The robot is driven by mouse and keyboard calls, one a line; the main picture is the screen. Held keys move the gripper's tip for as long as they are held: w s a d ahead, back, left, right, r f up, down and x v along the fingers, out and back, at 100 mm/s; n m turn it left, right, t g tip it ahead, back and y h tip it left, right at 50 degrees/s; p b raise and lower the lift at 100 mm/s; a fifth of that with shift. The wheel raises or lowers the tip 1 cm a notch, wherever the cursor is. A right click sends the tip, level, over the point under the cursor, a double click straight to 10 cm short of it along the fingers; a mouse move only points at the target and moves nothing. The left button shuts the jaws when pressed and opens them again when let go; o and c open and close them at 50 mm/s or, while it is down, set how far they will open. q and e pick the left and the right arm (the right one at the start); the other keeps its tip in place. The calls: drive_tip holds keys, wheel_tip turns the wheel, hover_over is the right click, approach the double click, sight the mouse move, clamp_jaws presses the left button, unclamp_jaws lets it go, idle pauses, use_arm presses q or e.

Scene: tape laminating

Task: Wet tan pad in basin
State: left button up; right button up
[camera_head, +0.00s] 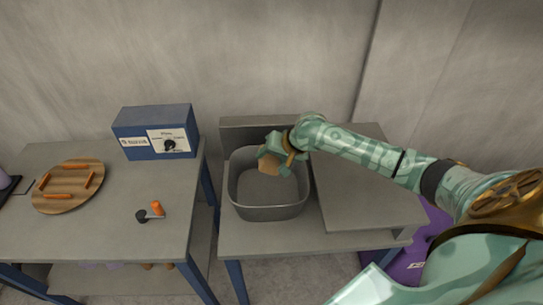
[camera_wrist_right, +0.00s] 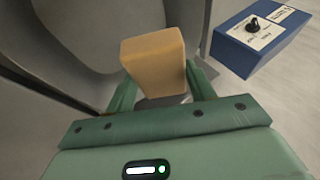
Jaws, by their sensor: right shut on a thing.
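The tan pad (camera_head: 270,160) is a small block held by my right gripper (camera_head: 276,155) over the grey basin (camera_head: 268,212). In the right wrist view the tan pad (camera_wrist_right: 155,62) stands between the two green fingers of my right gripper (camera_wrist_right: 162,92), which is shut on it. The grey wall of the basin (camera_wrist_right: 85,65) surrounds it there. The pad is in the upper part of the basin opening in the head view; whether it touches the basin floor or any water, I cannot tell. My left gripper is not in view.
A blue box with a dial (camera_head: 156,132) stands at the back of the left table (camera_head: 100,215). A round wooden board with orange strips (camera_head: 68,186) and an orange-and-black tool (camera_head: 152,211) lie there too. A bare raised grey surface (camera_head: 365,190) lies right of the basin.

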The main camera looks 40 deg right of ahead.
sight(276, 162)
wheel_tip(276, 162, down, 2)
drive_tip(key=shift+f+b, duration=0.2)
drive_tip(key=shift+b, duration=0.75)
drive_tip(key=shift+f, duration=0.3)
drive_tip(key=shift+f+b, duration=1.35)
drive_tip(key=shift+f, duration=2.55)
wheel_tip(276, 162, up, 9)
drive_tip(key=p, duration=0.9)
drive_tip(key=shift+f, duration=0.15)
wheel_tip(276, 162, up, 3)
drive_tip(key=p, duration=0.4)
